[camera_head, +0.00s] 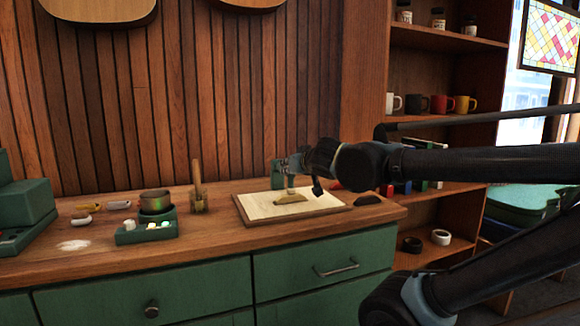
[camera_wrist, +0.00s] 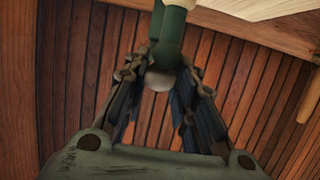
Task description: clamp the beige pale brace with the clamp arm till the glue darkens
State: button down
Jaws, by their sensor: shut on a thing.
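The beige brace (camera_head: 291,199) lies on a pale board (camera_head: 325,202) on the wooden counter. A green clamp (camera_head: 277,173) stands at the board's back edge. Its pale tip (camera_head: 291,183) points down at the brace and seems to meet it; contact is too small to confirm. In the wrist view the green clamp arm (camera_wrist: 171,38) ends in a rounded grey knob (camera_wrist: 159,80) between my fingers. My gripper (camera_head: 291,165) is shut on the clamp arm at this knob; it also shows in the wrist view (camera_wrist: 162,70). The glue is not clearly visible.
A dark object (camera_head: 368,198) lies just right of the board. Shelves with mugs (camera_head: 438,104) rise behind my arm.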

jog(key=shift+d+f, duration=0.1)
jog(key=shift+d, duration=0.1)
jog(key=c, duration=1.3)
grip_release()
jog(key=shift+w+d, duration=0.1)
jog(key=shift+w, duration=0.05)
jog(key=shift+s, duration=0.2)
jog(key=shift+s, duration=0.2)
jog(key=shift+v, duration=3.3)
jog(key=shift+w+d, duration=0.1)
jog(key=shift+d, duration=0.05)
